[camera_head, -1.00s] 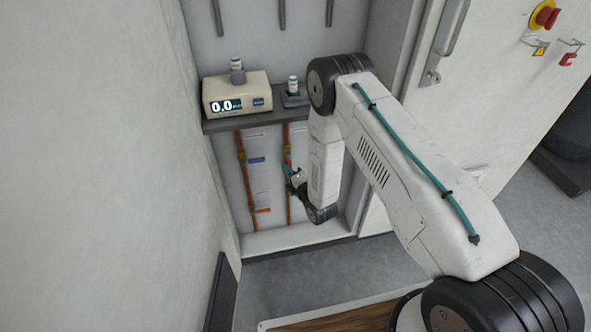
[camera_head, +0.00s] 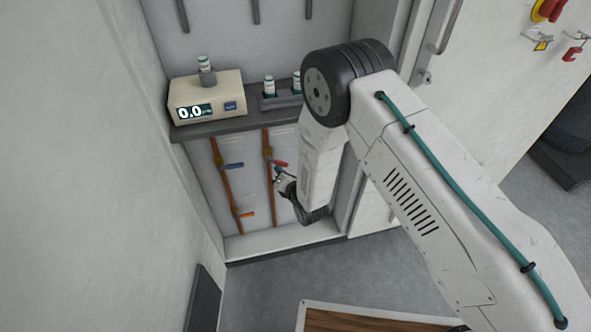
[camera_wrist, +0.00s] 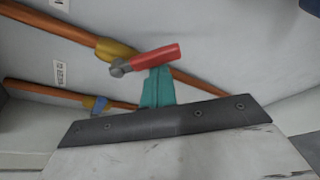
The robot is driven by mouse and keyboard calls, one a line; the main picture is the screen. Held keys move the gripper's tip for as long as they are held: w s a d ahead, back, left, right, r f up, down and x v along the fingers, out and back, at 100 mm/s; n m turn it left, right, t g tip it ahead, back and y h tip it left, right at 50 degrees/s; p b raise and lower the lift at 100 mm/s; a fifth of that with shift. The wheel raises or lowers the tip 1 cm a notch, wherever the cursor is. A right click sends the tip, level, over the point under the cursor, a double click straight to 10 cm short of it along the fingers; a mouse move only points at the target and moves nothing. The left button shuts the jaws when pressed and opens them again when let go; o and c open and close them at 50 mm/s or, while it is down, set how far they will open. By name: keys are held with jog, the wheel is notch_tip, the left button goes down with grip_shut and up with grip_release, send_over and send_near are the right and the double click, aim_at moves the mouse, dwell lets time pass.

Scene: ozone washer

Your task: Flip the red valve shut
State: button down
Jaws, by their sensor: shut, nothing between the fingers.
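The red valve handle (camera_head: 281,163) sits on the yellow valve body (camera_head: 268,153) of the right copper pipe (camera_head: 270,200). In the head view it points right, across the pipe. In the wrist view the red handle (camera_wrist: 155,58) lies at an angle across its pipe, its grey pivot at the left end. My gripper (camera_head: 279,175) is just below the handle. In the wrist view my teal fingertips (camera_wrist: 158,72) are together and empty, right at the handle's lower edge. I cannot tell whether they touch it.
A blue valve handle (camera_head: 233,165) and an orange one (camera_head: 247,214) are on the left copper pipe (camera_head: 224,185). Above is a grey shelf (camera_head: 220,127) with a display box (camera_head: 207,97) and small vials. A white wall stands close on the left. A door is at right.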

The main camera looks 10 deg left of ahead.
jog(key=shift+w+d+r, duration=0.2)
jog(key=shift+d+r, duration=0.15)
jog(key=shift+r, duration=0.1)
jog(key=shift+w+d+r, duration=0.15)
jog(key=shift+d+r, duration=0.15)
jog(key=shift+r, duration=0.35)
jog(key=shift+w+d+r, duration=0.1)
jog(key=shift+r, duration=0.15)
send_near(285, 165)
jog(key=s, duration=0.1)
jog(key=s+a+f, duration=0.1)
jog(key=s, duration=0.1)
jog(key=shift+a+f, duration=0.2)
jog(key=shift+a, duration=0.15)
dwell(0.7)
